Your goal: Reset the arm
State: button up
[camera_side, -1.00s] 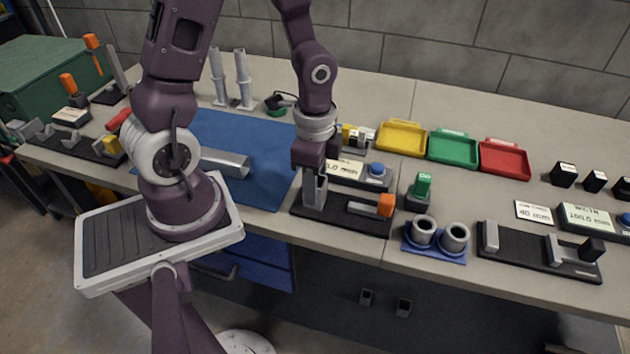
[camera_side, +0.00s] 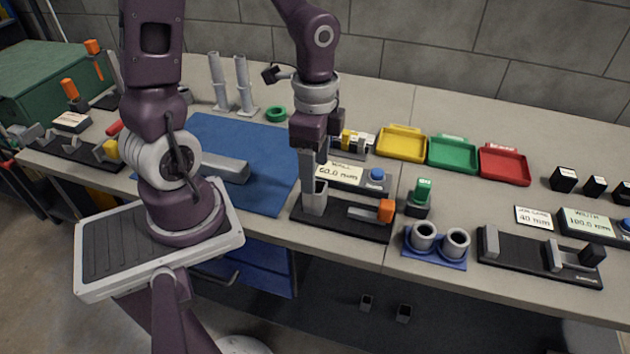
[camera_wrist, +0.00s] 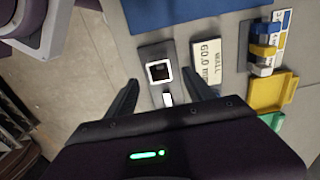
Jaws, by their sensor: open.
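My gripper (camera_side: 308,168) points down just above a grey square socket (camera_side: 314,200) on a black fixture base (camera_side: 345,220). In the wrist view my gripper (camera_wrist: 165,86) has its two dark fingers spread wide, one on either side, with nothing seen held between them. The square socket's open top (camera_wrist: 159,72) shows there beyond the fingertips. An orange-ended slide clamp (camera_side: 385,210) is on the right of the base.
A wall display (camera_side: 338,173) reading about 60.0 mm stands close behind the fixture. Yellow (camera_side: 401,143), green (camera_side: 453,152) and red (camera_side: 504,163) trays lie to the right. Grey tubes (camera_side: 244,85) stand behind the blue mat (camera_side: 265,185).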

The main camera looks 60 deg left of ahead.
jog(key=shift+r, duration=0.55)
jog(key=s+d+r+n+t, duration=0.2)
jog(key=s+r+n, duration=0.2)
jog(key=r, duration=0.3)
jog(key=s+d+r+n+t, duration=0.2)
jog(key=s+r+n+t, duration=0.1)
jog(key=r, duration=0.4)
jog(key=shift+s+r+n+t, duration=0.15)
jog(key=shift+s+n+t, duration=0.15)
jog(key=shift+s+n, duration=0.6)
